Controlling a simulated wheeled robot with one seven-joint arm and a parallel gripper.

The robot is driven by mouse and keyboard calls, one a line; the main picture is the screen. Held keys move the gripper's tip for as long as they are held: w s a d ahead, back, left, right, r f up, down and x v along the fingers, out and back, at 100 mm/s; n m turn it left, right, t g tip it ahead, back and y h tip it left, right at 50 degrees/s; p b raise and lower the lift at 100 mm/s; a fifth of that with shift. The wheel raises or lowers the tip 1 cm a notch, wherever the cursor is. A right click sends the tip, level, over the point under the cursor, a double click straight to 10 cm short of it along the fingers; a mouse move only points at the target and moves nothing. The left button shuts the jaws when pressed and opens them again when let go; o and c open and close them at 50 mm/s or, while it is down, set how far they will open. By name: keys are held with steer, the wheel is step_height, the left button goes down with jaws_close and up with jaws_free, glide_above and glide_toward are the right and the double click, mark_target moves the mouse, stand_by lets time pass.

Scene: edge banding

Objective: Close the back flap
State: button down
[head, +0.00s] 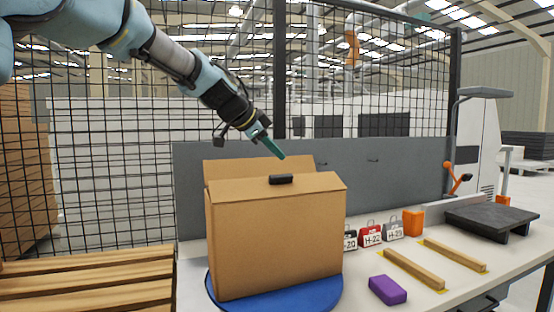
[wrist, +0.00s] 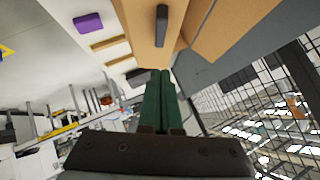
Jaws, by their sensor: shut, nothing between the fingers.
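A brown cardboard box (head: 275,240) stands on a blue round turntable (head: 325,297). Its back flap (head: 235,169) stands raised along the far side of the top. The near top panel (head: 235,187) lies roughly flat, with a small black block (head: 281,179) on it. My gripper (head: 282,157) is shut and empty, tilted down at the upper edge of the back flap; I cannot tell whether it touches. In the wrist view the green fingers (wrist: 162,72) are together, pointing at the box top, with the black block (wrist: 162,25) ahead and the back flap (wrist: 215,30) to the right.
A grey panel (head: 400,165) and wire fence stand behind the box. On the table to the right are a purple block (head: 387,290), two wooden strips (head: 413,269), labelled weights (head: 370,236), an orange block (head: 413,222) and a dark platform (head: 490,218). Wooden slats (head: 90,275) lie at left.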

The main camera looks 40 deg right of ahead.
mark_target(275, 176)
steer(key=shift+w+d+f+p, duration=0.3)
steer(key=shift+f, duration=0.45)
steer(key=shift+w+d+f+p, duration=0.25)
steer(key=shift+w+d+f, duration=0.05)
steer(key=shift+f, duration=0.45)
steer(key=shift+w+d+f+p, duration=0.3)
steer(key=shift+f, duration=0.45)
steer(key=shift+w+d+f+n+g+y, duration=0.2)
steer(key=shift+w+n+g+y, duration=0.15)
steer(key=shift+w+g, duration=0.2)
steer(key=shift+w+d+f+b, duration=0.15)
steer(key=shift+w+f+b, duration=0.4)
steer(key=shift+b, duration=0.3)
steer(key=shift+w+d, duration=0.15)
steer(key=shift+w, duration=0.2)
steer(key=shift+w+d+f+n+g+p, duration=0.1)
steer(key=shift+w+f+n+g+p, duration=0.1)
steer(key=shift+f+n+g+p, duration=0.2)
steer(key=shift+s, duration=0.15)
